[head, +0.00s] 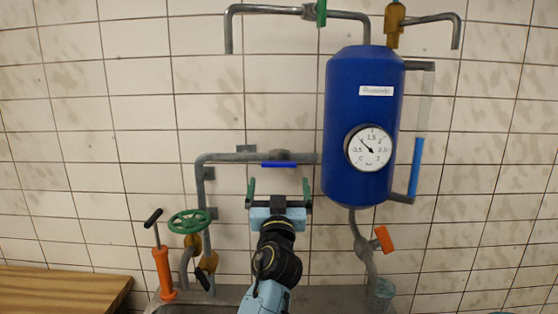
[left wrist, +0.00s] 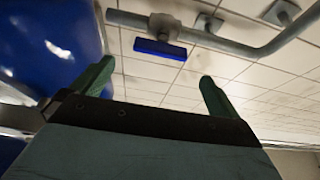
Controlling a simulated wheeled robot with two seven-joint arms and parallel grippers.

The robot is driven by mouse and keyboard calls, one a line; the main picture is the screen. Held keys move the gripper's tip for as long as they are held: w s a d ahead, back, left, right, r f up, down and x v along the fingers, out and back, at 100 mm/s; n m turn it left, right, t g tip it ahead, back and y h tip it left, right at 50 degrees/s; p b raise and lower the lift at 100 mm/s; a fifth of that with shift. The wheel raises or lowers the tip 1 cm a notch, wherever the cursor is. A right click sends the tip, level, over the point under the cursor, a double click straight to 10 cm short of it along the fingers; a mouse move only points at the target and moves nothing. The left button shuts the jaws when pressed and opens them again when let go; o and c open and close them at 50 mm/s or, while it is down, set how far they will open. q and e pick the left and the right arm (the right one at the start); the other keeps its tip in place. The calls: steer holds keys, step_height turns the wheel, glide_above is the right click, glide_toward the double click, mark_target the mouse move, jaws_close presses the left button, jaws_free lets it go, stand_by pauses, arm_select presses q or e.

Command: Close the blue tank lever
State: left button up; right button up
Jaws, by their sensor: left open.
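The blue lever (head: 278,165) is a short flat bar on the grey pipe (head: 236,157) that runs into the left side of the blue tank (head: 350,112). Its bar lies level, along the pipe. In the left wrist view the lever (left wrist: 160,49) shows ahead, between and beyond the fingertips. My left gripper (head: 278,188) is open, its two green fingers spread and pointing up, just below the lever in the head view. Nothing is between the fingers (left wrist: 156,75), and they look apart from the lever. My right gripper is not in view.
The tank carries a round gauge (head: 370,148) and a sight tube (head: 416,165). An orange lever (head: 383,239) is below it. A green valve wheel (head: 190,221) and an orange hand pump (head: 164,270) stand left. A wooden bench (head: 62,287) is at lower left.

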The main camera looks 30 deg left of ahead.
mark_target(279, 166)
arm_select(q)
steer(key=p+x, duration=0.1)
steer(key=x, duration=0.8)
steer(key=shift+f, duration=0.1)
steer(key=shift+c, duration=0.4)
steer(key=shift+d, duration=0.1)
steer(key=c, duration=0.8)
steer(key=shift+p, duration=0.3)
